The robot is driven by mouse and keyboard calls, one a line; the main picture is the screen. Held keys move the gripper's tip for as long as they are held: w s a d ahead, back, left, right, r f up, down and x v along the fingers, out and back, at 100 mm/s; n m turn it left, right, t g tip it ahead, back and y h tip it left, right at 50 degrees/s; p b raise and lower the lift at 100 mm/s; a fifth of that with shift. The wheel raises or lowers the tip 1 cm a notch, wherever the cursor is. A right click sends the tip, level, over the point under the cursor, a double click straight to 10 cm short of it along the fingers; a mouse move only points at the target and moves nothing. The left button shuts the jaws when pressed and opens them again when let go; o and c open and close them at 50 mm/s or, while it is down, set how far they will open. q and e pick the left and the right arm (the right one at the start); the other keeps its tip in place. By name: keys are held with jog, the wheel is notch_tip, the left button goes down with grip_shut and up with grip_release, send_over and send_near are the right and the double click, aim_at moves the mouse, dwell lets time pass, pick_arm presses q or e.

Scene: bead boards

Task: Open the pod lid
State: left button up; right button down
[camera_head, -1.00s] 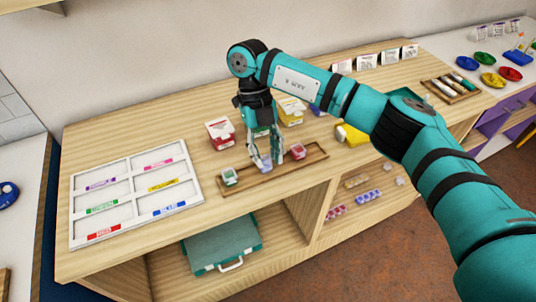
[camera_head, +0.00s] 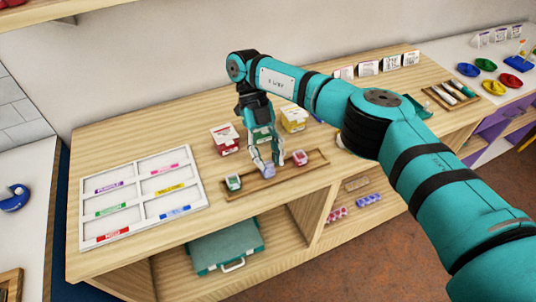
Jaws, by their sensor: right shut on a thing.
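Several small lidded pods stand on a long wooden tray (camera_head: 214,195) on the bench. A green pod (camera_head: 233,182) is at the tray's left and a red pod (camera_head: 300,157) is towards its right. A purple-blue pod (camera_head: 267,171) lies between them, directly under my right gripper (camera_head: 267,163). The gripper points down and its fingers are shut on the purple pod at the tray. Its lid is too small and too covered to tell whether it is open. My left gripper is not in view.
A white sorting board (camera_head: 140,190) with coloured labels lies to the left. Red (camera_head: 224,139) and yellow (camera_head: 294,118) boxes stand behind the tray, with a green box (camera_head: 262,135) between them. A teal case (camera_head: 225,246) sits on the shelf below.

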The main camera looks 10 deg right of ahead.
aim_at(268, 163)
jog(key=c, duration=1)
grip_release()
notch_tip(268, 163, up, 10)
